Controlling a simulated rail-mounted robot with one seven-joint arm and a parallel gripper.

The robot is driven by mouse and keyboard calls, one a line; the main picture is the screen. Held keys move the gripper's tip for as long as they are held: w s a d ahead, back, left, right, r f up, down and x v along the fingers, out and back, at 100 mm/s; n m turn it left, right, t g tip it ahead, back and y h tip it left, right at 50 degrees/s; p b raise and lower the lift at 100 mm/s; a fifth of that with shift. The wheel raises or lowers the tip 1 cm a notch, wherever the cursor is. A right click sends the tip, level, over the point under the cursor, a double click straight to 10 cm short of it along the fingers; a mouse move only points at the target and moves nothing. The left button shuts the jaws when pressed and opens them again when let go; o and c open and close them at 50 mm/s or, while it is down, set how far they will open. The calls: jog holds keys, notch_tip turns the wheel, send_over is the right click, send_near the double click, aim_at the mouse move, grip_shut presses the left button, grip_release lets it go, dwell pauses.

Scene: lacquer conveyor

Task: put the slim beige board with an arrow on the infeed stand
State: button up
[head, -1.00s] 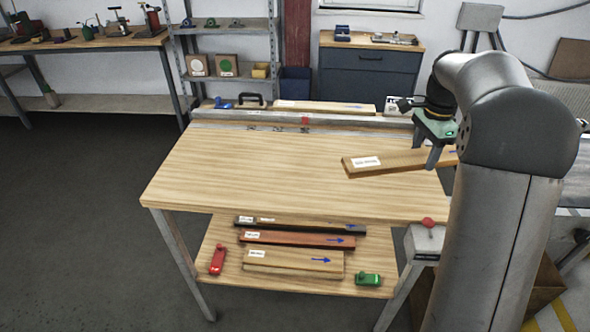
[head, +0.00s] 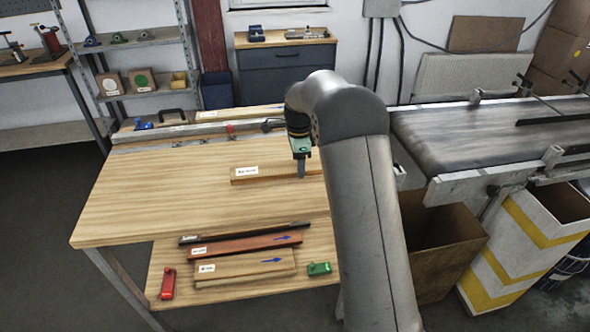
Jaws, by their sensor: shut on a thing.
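My gripper (head: 301,168) is shut on a beige board (head: 262,172) with a white label at its left end. The board is held roughly level over the right part of the wooden table (head: 150,190); whether it touches the top is hard to tell. Its right end is hidden behind my arm, and no arrow shows on it now. More beige boards (head: 245,268), the upper one with a blue arrow, lie stacked on the lower shelf. I cannot single out the infeed stand; my arm covers the area between table and conveyor (head: 470,140).
On the lower shelf lie a reddish board (head: 240,246), a dark board (head: 215,236), a red tool (head: 168,284) and a green tool (head: 319,268). A metal fence (head: 175,134) runs along the table's back. An open brown bin (head: 445,250) stands below the conveyor.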

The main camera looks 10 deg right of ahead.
aim_at(295, 165)
jog(key=shift+w+a+f, duration=0.1)
jog(key=shift+a+f, duration=0.05)
jog(key=shift+a, duration=0.05)
jog(key=f, duration=0.3)
jog(key=shift+w+a+f+p, duration=0.1)
jog(key=shift+a+f+p, duration=0.05)
jog(key=shift+a+p, duration=0.15)
jog(key=shift+f, duration=0.2)
jog(key=shift+f, duration=0.1)
jog(key=shift+f, duration=0.15)
jog(key=o, duration=1.2)
jog(key=shift+d, duration=0.1)
